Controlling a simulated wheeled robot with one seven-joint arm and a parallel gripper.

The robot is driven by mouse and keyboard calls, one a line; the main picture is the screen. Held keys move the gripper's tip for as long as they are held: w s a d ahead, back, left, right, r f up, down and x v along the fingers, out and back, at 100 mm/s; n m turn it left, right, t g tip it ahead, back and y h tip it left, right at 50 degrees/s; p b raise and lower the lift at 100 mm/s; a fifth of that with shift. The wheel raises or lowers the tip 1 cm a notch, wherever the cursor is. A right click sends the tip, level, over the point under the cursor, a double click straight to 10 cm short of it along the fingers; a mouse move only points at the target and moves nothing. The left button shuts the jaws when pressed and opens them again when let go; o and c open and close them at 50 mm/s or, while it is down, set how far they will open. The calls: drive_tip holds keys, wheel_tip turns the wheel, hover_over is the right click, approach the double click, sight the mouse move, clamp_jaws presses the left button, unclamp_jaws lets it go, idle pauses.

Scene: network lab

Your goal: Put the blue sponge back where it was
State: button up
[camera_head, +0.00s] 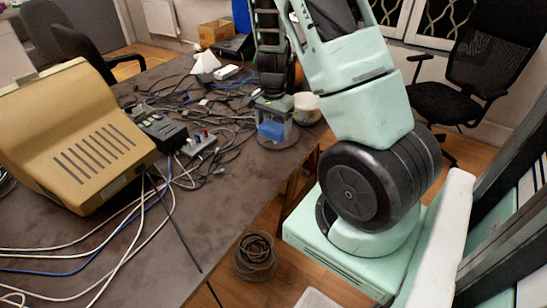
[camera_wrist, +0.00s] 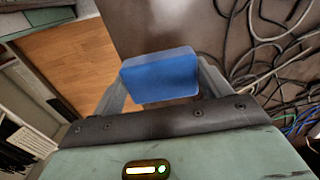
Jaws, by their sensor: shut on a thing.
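The blue sponge (camera_head: 271,131) is a small blue block near the right edge of the dark desk (camera_head: 235,190). My gripper (camera_head: 273,121) points down and is shut on it. In the wrist view the sponge (camera_wrist: 160,76) sits between the two fingers of my gripper (camera_wrist: 163,88), with desk on the right and wooden floor on the left behind it. In the head view a dark round shape lies under the sponge. I cannot tell whether the sponge touches it or hangs just above.
A pale round pot (camera_head: 307,107) stands close to the right of my gripper. Tangled cables (camera_head: 215,115) and a small black box (camera_head: 165,134) lie to the left. A large beige monitor (camera_head: 80,135) stands at the far left. The desk's near right part is mostly bare.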

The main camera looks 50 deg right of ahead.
sight(273, 127)
wheel_tip(273, 127, down, 9)
drive_tip(key=shift+r+b, duration=0.1)
drive_tip(key=shift+b, duration=0.25)
drive_tip(key=o, duration=0.9)
wheel_tip(273, 127, up, 12)
drive_tip(key=shift+p, duration=0.8)
drive_tip(key=a+r+n+y, duration=0.15)
drive_tip(key=a+n, duration=0.25)
drive_tip(key=a, duration=0.4)
drive_tip(key=a+r+n, duration=0.3)
drive_tip(key=a, duration=0.5)
drive_tip(key=a+r+n, duration=0.2)
drive_tip(key=a+n, duration=0.2)
drive_tip(key=a, duration=0.5)
drive_tip(key=s+a+r+n, duration=0.1)
drive_tip(key=s+a+n, duration=0.3)
drive_tip(key=s+a, duration=0.1)
drive_tip(key=s+a+r+n, duration=0.2)
drive_tip(key=s+a+n, duration=0.3)
drive_tip(key=s, duration=0.1)
drive_tip(key=s+a+r+n+h, duration=0.1)
drive_tip(key=s+a+r+n, duration=0.1)
drive_tip(key=s+a+n, duration=0.3)
drive_tip(key=shift+s+a+r, duration=0.15)
drive_tip(key=shift+s, duration=0.4)
